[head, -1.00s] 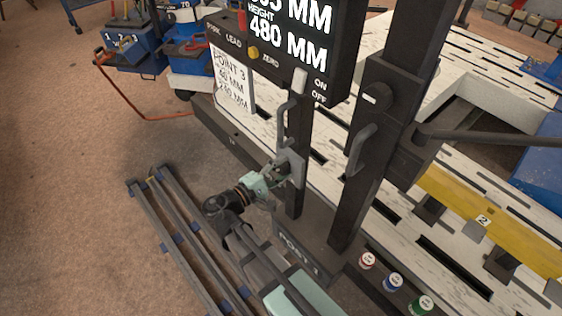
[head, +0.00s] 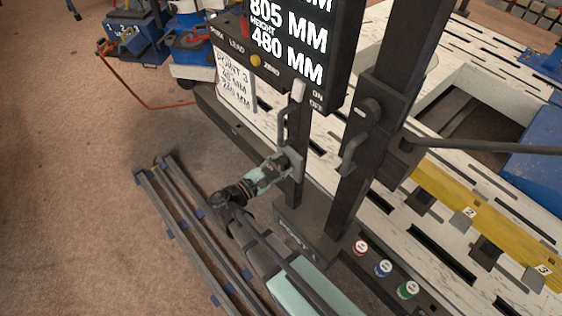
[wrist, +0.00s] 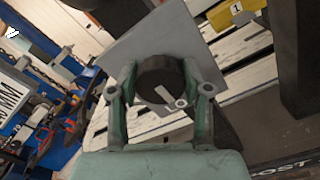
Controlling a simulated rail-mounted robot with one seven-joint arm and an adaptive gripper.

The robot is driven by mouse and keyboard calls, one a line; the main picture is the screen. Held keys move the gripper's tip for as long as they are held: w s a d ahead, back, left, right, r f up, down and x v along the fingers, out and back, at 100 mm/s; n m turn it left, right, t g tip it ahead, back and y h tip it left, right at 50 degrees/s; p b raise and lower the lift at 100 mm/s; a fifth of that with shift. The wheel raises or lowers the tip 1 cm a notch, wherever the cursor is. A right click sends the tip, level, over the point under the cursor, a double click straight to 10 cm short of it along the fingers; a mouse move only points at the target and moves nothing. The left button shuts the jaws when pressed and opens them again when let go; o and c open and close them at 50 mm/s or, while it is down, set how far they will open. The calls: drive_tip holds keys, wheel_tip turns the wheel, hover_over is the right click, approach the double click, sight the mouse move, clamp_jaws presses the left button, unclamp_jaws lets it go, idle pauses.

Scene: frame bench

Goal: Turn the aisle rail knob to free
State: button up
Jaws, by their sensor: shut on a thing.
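A dark round knob (wrist: 158,72) with a light pointer bar on its face sits on a grey plate (wrist: 205,62) in the wrist view. In the head view my gripper (head: 284,164) reaches the plate (head: 296,158) low on the left dark post (head: 297,190); the knob is hidden there. I cannot read a label naming this knob.
A second knob (head: 367,107) and a handle (head: 352,155) are on the right post. A display (head: 290,35) reading 805 MM and 480 MM hangs above. Grey floor rails (head: 185,215) lie left.

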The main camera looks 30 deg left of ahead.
idle(0.4)
drive_tip(key=o, duration=1.2)
drive_tip(key=shift+c, duration=0.2)
drive_tip(key=shift+s, duration=0.1)
drive_tip(key=v, duration=1.1)
drive_tip(key=shift+s, duration=0.4)
drive_tip(key=shift+a, duration=0.2)
